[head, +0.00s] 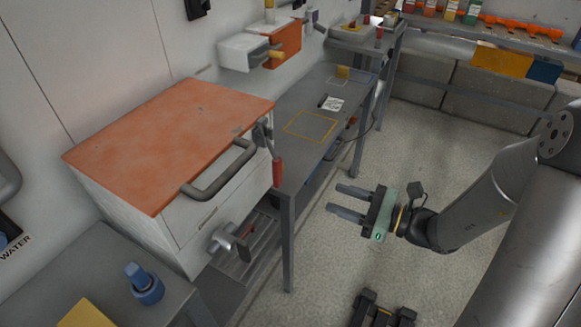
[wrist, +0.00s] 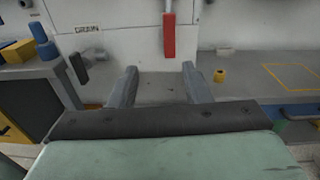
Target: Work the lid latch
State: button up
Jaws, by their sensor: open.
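The white box (head: 210,215) with an orange lid (head: 175,135) stands on the bench at left in the head view. The lid looks closed, with a grey bar handle (head: 222,172) along its front. The latch has a red grip (head: 277,172) that hangs down at the box's right front corner. The red grip also shows at the top centre of the wrist view (wrist: 169,36). My gripper (head: 336,198) is open and empty, in the air to the right of the box and apart from the latch. In the wrist view its fingers (wrist: 158,72) point toward the box front, below the red grip.
A drain valve (head: 232,240) sticks out low on the box front. A blue knob (head: 145,284) stands on the lower left bench.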

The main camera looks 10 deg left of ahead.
aim_at(280, 171)
jog(key=shift+m+t, duration=0.5)
jog(key=x, duration=1.1)
jog(key=p+x, duration=0.1)
jog(key=x, duration=0.5)
jog(key=shift+w, duration=0.45)
grip_shut()
